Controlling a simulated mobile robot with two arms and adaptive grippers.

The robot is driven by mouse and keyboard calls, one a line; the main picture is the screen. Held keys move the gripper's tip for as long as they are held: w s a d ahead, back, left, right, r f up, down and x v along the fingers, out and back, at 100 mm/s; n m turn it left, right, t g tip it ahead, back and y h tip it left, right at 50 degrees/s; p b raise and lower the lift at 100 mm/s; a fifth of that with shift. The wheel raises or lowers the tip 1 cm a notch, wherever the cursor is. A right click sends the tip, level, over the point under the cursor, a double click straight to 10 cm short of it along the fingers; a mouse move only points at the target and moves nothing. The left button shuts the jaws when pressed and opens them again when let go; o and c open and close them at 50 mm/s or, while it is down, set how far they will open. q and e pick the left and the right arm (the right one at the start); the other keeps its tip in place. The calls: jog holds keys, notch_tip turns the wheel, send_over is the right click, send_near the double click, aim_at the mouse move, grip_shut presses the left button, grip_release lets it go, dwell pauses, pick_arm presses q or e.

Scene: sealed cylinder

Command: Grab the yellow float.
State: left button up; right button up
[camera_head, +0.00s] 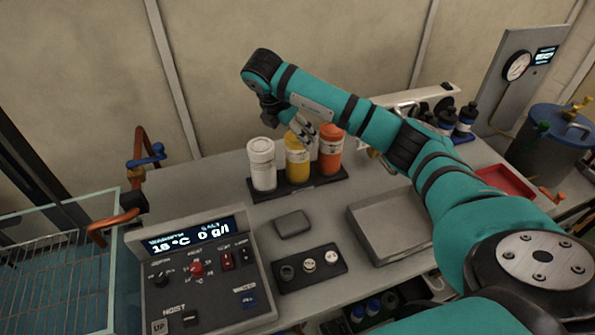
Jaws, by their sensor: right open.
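The yellow float (297,160) is an upright yellow cylinder with a pale label, standing in a dark rack (300,188) between a white cylinder (262,165) on its left and an orange one (330,152) on its right. My right gripper (302,130) is open at the top of the yellow float, its fingers pointing down and partly covering the float's upper part. Whether the fingers touch it, I cannot tell. My left gripper is not in view.
A control panel (185,262) with a display stands front left, by a wire basket (60,270). A small grey block (292,223), a dark tray with small round parts (310,268) and an empty metal tray (362,232) lie in front of the rack. Dark bottles (466,122) stand behind my right arm.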

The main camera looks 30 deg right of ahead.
aim_at(296, 139)
jog(key=shift+x, duration=1.15)
jog(key=shift+d+f+p, duration=0.2)
jog(key=shift+f+p, duration=0.05)
jog(key=shift+p, duration=0.3)
jog(key=p+x, duration=0.1)
jog(key=x, duration=0.2)
jog(key=shift+w+d+f, duration=0.15)
jog(key=shift+d+f, duration=0.05)
jog(key=shift+f, duration=0.1)
jog(key=shift+d+f+p, duration=0.1)
jog(key=shift+f+p, duration=0.2)
jog(key=shift+f, duration=0.1)
jog(key=c, duration=1.6)
jog(key=shift+w+r, duration=0.1)
jog(key=shift+c, duration=0.7)
jog(key=shift+r, duration=0.1)
